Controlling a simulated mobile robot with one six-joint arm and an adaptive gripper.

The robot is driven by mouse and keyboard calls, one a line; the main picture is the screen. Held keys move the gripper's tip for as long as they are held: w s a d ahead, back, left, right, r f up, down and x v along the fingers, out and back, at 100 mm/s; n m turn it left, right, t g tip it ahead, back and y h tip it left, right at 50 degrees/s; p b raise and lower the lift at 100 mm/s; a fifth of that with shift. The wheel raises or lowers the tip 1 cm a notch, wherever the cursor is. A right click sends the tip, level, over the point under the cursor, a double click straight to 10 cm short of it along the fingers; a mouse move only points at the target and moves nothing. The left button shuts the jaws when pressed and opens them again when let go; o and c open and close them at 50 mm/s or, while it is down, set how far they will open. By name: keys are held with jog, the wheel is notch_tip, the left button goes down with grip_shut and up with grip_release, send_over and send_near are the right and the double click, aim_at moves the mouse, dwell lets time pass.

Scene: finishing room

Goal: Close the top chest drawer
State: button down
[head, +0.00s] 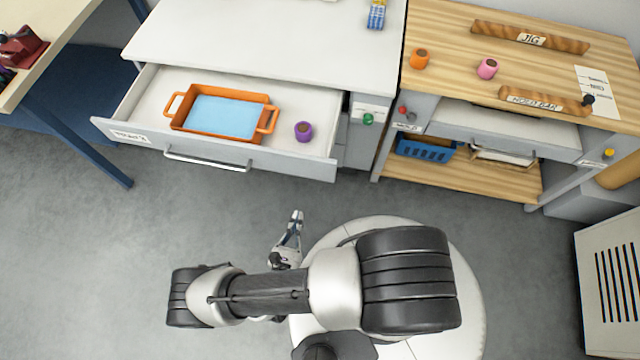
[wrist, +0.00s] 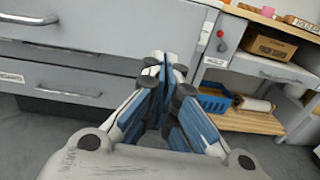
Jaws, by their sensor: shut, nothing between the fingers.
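The top chest drawer (head: 215,152) stands pulled out from the white chest (head: 270,40) in the head view. Its bar handle (head: 207,161) runs along the front. An orange tray (head: 225,92) with a light blue inside and a purple cup (head: 303,131) are in the drawer. My gripper (head: 296,214) is shut and empty, over the floor in front of the drawer, right of the handle and apart from it. In the wrist view my gripper (wrist: 166,62) points at the chest fronts, with a handle (wrist: 28,20) at the upper left and another drawer handle (wrist: 65,93) lower down.
A wooden workbench (head: 450,40) with cups, a jig and a blue basket (head: 425,148) on its lower shelf stands to the right. A table with a blue leg (head: 90,140) is at the left. A white vented box (head: 610,280) is at the lower right. The floor before the drawer is clear.

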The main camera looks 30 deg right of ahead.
aim_at(312, 173)
jog(key=shift+y, duration=0.3)
jog(key=x, duration=0.4)
jog(key=b+x, duration=0.1)
jog(key=x, duration=0.8)
jog(key=shift+s+d+f, duration=0.25)
jog(key=shift+s+d, duration=0.05)
jog(key=shift+s, duration=0.05)
jog(key=shift+w+d+n+b, duration=0.3)
jog(key=shift+w, duration=0.2)
jog(key=shift+w, duration=0.1)
